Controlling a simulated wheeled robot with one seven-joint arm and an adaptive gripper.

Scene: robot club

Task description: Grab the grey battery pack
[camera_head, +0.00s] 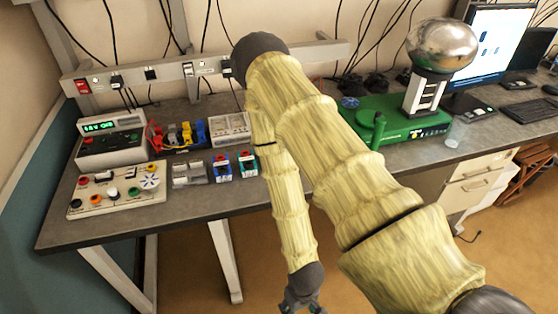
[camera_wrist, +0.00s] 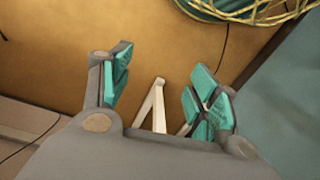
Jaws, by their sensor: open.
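A small grey block (camera_head: 189,173), which looks like the grey battery pack, lies on the bench in the head view. It sits just left of a blue-and-red block (camera_head: 221,168) and a green-and-red block (camera_head: 247,165). My gripper (camera_head: 302,303) is at the bottom edge of the head view, in front of and below the bench, well away from the grey block. In the wrist view my gripper (camera_wrist: 160,90) has its teal-padded fingers spread with nothing between them. The grey block does not show there.
The bench (camera_head: 120,228) holds a meter (camera_head: 110,147), a knobbed control panel (camera_head: 117,191), coloured clips (camera_head: 180,135) and a green-based machine with a metal sphere (camera_head: 442,45). In the wrist view, floor, a pale frame leg and a wire basket (camera_wrist: 250,10) show.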

